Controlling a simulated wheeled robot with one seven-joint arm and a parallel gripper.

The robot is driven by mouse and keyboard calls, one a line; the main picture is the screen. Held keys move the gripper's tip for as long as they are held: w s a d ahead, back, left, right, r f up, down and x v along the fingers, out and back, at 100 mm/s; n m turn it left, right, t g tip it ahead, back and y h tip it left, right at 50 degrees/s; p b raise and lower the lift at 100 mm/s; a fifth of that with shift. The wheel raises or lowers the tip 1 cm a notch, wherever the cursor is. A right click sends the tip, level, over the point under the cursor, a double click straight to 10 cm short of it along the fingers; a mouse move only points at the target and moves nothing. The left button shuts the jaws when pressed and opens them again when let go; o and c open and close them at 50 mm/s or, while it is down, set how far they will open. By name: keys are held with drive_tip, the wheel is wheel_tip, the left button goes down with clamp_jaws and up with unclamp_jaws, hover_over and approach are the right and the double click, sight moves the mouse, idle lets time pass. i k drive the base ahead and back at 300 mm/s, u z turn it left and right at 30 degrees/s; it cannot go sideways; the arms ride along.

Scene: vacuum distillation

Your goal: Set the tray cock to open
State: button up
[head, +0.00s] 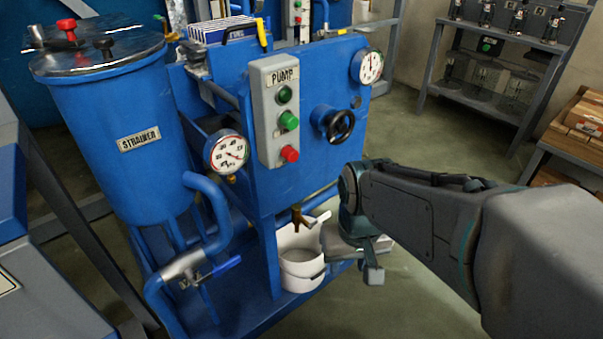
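A small brass cock (297,214) sticks out low on the front of the blue machine, above a white bucket (302,262). A pale, slim piece shows just right of it; I cannot tell whether this is its handle or part of my gripper. No label names the tray cock in this view. My gripper (356,256) is right of the brass cock and the bucket, with one grey finger pointing down. Its other finger is not clear, so its opening cannot be judged. I see nothing held in it.
A blue strainer tank (130,140) stands at the left. Below it, a pipe valve has a blue lever (226,266). The pump button box (279,110), black handwheel (340,125) and gauges (226,153) are on the machine. Open floor (430,130) lies right of it.

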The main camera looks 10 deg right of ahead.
sight(327, 215)
drive_tip(key=k, duration=0.45)
drive_tip(key=z, duration=1.05)
drive_tip(key=i, duration=0.7)
drive_tip(key=u, duration=0.4)
